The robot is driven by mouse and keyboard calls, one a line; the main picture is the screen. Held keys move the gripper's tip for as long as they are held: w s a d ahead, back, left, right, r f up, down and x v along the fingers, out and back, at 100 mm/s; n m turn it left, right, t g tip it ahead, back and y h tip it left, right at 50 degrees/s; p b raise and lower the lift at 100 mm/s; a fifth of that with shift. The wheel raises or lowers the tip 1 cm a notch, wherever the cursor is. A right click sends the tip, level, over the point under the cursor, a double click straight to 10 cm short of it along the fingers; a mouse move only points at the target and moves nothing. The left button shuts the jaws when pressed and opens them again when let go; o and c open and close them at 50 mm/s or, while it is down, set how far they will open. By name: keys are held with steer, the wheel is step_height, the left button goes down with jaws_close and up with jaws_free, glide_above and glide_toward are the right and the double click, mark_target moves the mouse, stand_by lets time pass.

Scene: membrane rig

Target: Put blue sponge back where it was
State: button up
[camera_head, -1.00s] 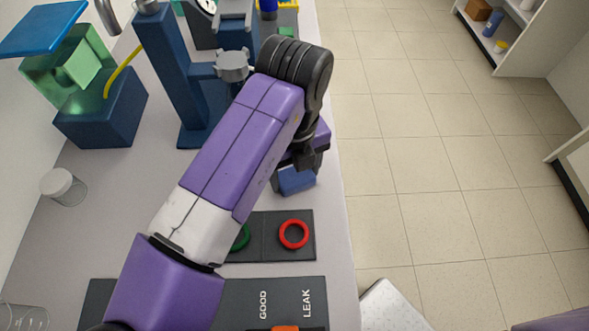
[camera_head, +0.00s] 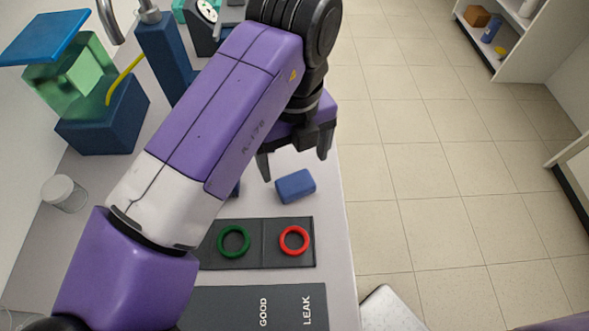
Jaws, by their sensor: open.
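The blue sponge (camera_head: 296,186) lies on the grey bench top near its right edge, just behind the dark tray with the rings. My gripper (camera_head: 295,168) is open and empty. Its two fingers point down above and behind the sponge, apart from it as far as I can tell. My arm crosses the middle of the view and hides part of the bench left of the sponge.
A dark tray (camera_head: 262,257) holds a green ring (camera_head: 233,241) and a red ring (camera_head: 294,240). A dark mat marked GOOD and LEAK (camera_head: 285,300) lies in front. A blue stand (camera_head: 163,52), a blue box with a green holder (camera_head: 103,122) and a lidded jar (camera_head: 65,191) stand to the left.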

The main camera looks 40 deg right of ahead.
steer(key=shift+r, duration=2.3)
